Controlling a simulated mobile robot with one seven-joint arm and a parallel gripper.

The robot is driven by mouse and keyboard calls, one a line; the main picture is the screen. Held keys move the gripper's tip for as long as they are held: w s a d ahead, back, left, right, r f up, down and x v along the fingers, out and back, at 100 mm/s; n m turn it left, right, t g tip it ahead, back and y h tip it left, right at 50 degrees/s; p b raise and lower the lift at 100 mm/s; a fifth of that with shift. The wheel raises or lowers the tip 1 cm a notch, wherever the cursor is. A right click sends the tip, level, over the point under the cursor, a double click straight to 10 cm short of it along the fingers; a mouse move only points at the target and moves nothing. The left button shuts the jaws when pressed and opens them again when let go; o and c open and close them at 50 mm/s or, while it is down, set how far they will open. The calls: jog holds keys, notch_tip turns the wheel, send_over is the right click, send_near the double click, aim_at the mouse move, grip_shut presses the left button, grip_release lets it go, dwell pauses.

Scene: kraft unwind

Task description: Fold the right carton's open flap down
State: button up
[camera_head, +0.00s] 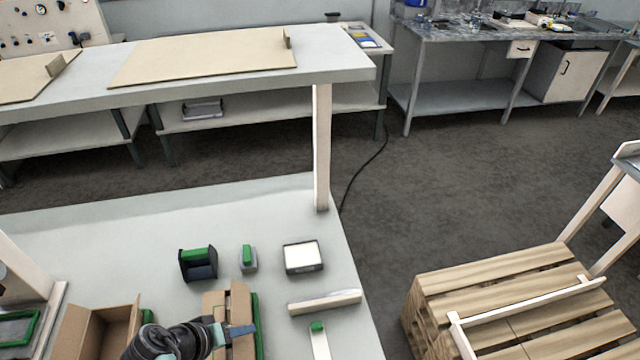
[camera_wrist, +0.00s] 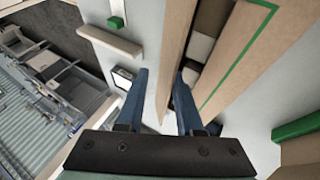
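The right carton (camera_head: 238,300) is brown cardboard and stands on the pale table below my gripper (camera_head: 236,331). Its nearer part is hidden behind my arm. In the wrist view, a long brown flap or wall (camera_wrist: 174,60) shows at the left of a narrow gap with pale and dark contents (camera_wrist: 200,47). A wider brown panel (camera_wrist: 232,50) with a green line lies right of that gap. My gripper also shows in the wrist view (camera_wrist: 161,72); its two blue fingers are apart, with the brown strip seen between them. I cannot tell whether they touch it.
A second open carton (camera_head: 98,328) stands at the left. A black-and-green dispenser (camera_head: 198,262), a small green-topped item (camera_head: 248,257), a pale-topped box (camera_head: 302,256) and a white bar (camera_head: 325,302) lie on the table (camera_head: 120,225). A wooden pallet (camera_head: 515,300) is at the right.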

jog(key=y+p, duration=0.1)
jog(key=d+g+y, duration=0.1)
jog(key=y, duration=0.1)
jog(key=shift+w+d+r+m+p, duration=0.15)
jog(key=shift+d+r+m+p, duration=0.1)
jog(key=shift+r+m+p, duration=0.15)
jog(key=y, duration=0.1)
jog(key=d+y, duration=0.1)
jog(key=g+y, duration=0.1)
jog(key=shift+w+d+f+m+b, duration=0.15)
jog(key=shift+w+f+m+b, duration=0.1)
jog(key=shift+m+b, duration=0.15)
jog(key=s+d+r+m+g+y+b, duration=0.1)
jog(key=s+d+r+y+b, duration=0.1)
jog(key=d+r+y+b, duration=0.6)
jog(key=w+d+r+t+h+b, duration=0.1)
jog(key=w+d+r+t+h, duration=0.1)
jog(key=w+r+t, duration=0.3)
jog(key=w+d+r+t+h+b, duration=0.2)
jog(key=w+r+t, duration=0.3)
jog(key=r, duration=0.9)
jog(key=shift+w+d+r+t+h, duration=0.3)
jog(key=shift+w+d+h, duration=0.25)
jog(key=shift+w+h, duration=0.35)
